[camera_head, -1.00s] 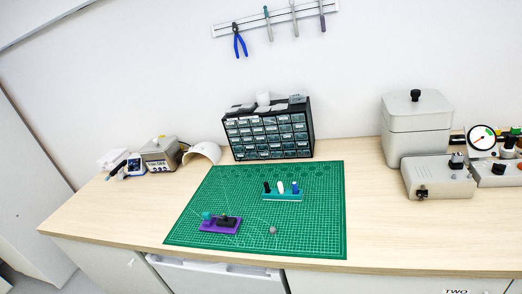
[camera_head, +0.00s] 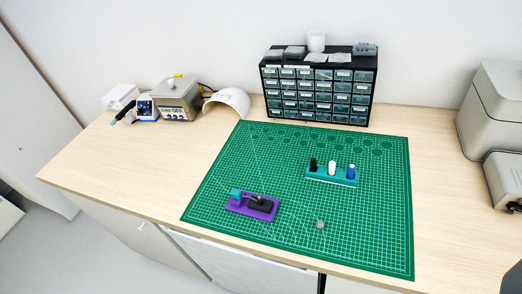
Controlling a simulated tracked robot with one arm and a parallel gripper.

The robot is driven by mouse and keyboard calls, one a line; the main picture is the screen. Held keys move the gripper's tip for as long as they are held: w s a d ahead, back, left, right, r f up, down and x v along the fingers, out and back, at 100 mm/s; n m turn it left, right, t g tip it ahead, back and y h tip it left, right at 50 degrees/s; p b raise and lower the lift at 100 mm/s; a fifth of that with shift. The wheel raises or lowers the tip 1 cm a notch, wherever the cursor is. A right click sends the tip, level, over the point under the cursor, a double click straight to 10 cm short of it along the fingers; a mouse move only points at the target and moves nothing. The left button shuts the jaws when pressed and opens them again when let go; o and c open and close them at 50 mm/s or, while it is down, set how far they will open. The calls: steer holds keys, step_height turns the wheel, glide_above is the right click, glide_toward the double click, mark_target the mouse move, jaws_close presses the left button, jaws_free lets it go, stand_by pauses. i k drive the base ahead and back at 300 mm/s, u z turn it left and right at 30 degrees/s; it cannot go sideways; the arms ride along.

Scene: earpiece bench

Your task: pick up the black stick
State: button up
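The black stick (camera_head: 313,164) stands upright at the left end of a small teal holder (camera_head: 330,178) on the green cutting mat (camera_head: 370,235). A white stick (camera_head: 332,168) stands in the middle of the holder. A blue stick (camera_head: 351,172) with a pale lower part stands at its right end. The lower ends of the sticks are hidden in the holder. My gripper is not in view, and nothing is seen touching the sticks.
A purple base (camera_head: 237,208) with teal and black parts and a small grey knob (camera_head: 320,224) are on the mat nearer the front edge. A black drawer cabinet (camera_head: 318,90) stands behind. Grey boxed equipment (camera_head: 495,110) is at the right. The mat around the holder is clear.

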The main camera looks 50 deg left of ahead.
mark_target(313, 160)
steer(key=u, duration=1.3)
steer(key=i, duration=1.05)
